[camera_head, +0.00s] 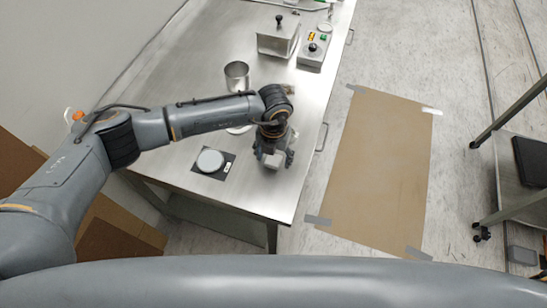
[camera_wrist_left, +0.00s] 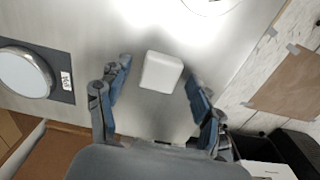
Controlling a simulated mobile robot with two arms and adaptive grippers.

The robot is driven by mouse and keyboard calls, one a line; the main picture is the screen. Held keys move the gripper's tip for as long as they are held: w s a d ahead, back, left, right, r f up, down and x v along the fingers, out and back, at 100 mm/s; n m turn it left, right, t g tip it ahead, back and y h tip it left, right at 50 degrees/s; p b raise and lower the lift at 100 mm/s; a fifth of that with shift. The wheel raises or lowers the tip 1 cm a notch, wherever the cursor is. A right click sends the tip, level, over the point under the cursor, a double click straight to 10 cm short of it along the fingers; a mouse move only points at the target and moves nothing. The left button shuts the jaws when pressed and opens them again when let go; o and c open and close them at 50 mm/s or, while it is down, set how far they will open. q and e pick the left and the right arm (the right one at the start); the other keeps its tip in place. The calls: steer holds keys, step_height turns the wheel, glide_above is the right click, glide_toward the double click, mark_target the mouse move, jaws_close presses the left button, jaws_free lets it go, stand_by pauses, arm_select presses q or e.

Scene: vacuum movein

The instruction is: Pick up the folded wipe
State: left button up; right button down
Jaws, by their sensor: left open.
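The folded wipe (camera_wrist_left: 161,71) is a small white square with rounded corners, lying flat on the steel table. In the left wrist view it shows between and a little beyond the fingertips of my left gripper (camera_wrist_left: 157,76), which is open and empty. The fingers do not touch it in that view. In the head view my left gripper (camera_head: 273,158) points down over the table near its front right edge and largely hides the wipe. How high the fingers are above the table is hard to tell. My right gripper is not in view.
A round white-topped disc (camera_head: 210,160) on a dark labelled mat lies left of the gripper. A metal cup (camera_head: 237,75) stands behind the arm. A metal box (camera_head: 278,37) and a control box (camera_head: 314,46) are at the back. Cardboard (camera_head: 375,170) is taped to the floor.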

mark_target(274, 158)
arm_select(q)
steer(key=c, duration=1)
steer(key=shift+r, duration=0.45)
step_height(274, 158, up, 2)
steer(key=shift+w+r+b, duration=0.1)
steer(key=shift+r+b, duration=0.05)
steer(key=shift+b, duration=0.3)
steer(key=s+d+r+b, duration=0.5)
steer(key=s+d+r, duration=0.2)
steer(key=s+r, duration=0.3)
steer(key=shift+s+d+b, duration=0.3)
steer(key=shift+s+b, duration=0.1)
steer(key=shift+s, duration=0.6)
